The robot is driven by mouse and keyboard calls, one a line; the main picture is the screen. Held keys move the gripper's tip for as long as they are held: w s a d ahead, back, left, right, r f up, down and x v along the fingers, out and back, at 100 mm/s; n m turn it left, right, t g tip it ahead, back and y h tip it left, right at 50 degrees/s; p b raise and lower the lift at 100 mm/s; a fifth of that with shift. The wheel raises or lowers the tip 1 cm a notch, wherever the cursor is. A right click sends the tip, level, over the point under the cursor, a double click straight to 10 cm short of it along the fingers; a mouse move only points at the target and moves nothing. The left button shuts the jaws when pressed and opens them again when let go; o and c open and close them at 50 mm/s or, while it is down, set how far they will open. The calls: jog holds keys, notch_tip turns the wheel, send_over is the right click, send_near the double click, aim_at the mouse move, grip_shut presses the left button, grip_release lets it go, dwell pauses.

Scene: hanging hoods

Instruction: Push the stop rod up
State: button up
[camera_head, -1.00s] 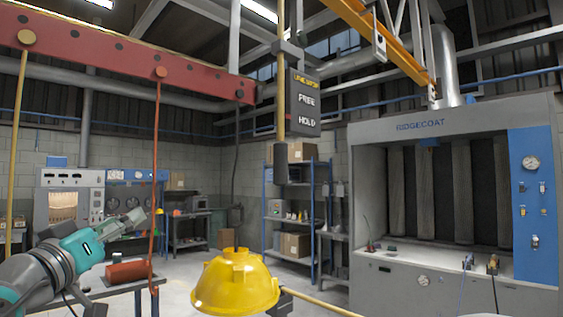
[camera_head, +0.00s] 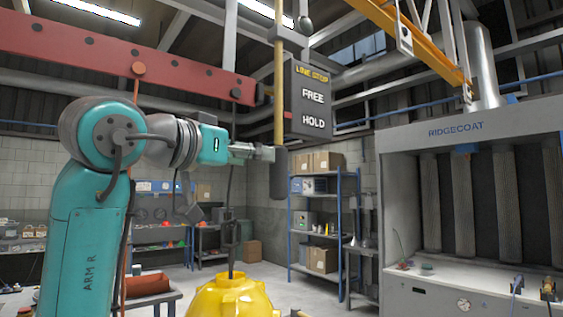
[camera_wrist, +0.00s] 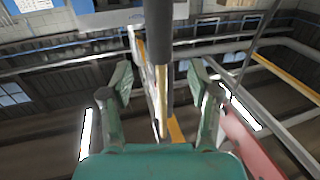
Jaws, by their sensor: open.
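The stop rod (camera_head: 279,100) is a yellow upright rod with a dark grip (camera_head: 281,178) at its lower end. It hangs beside a dark sign board (camera_head: 308,100) marked LINE STOP, FREE and HOLD. My gripper (camera_head: 268,153) is raised beside the rod, near the top of the dark grip. In the wrist view, my gripper (camera_wrist: 161,78) is open, with one finger on each side of the rod (camera_wrist: 161,95) in the picture. The dark grip (camera_wrist: 158,22) shows at the top. I cannot tell whether a finger touches the rod.
A red beam (camera_head: 60,48) runs overhead at the left. A blue shelf rack (camera_head: 343,230) with boxes stands behind. A grey booth marked RIDGECOAT (camera_head: 450,140) stands at the right.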

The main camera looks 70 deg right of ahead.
aim_at(278, 159)
jog(key=x, duration=0.8)
jog(key=shift+d, duration=0.2)
jog(key=shift+r, duration=0.1)
grip_shut()
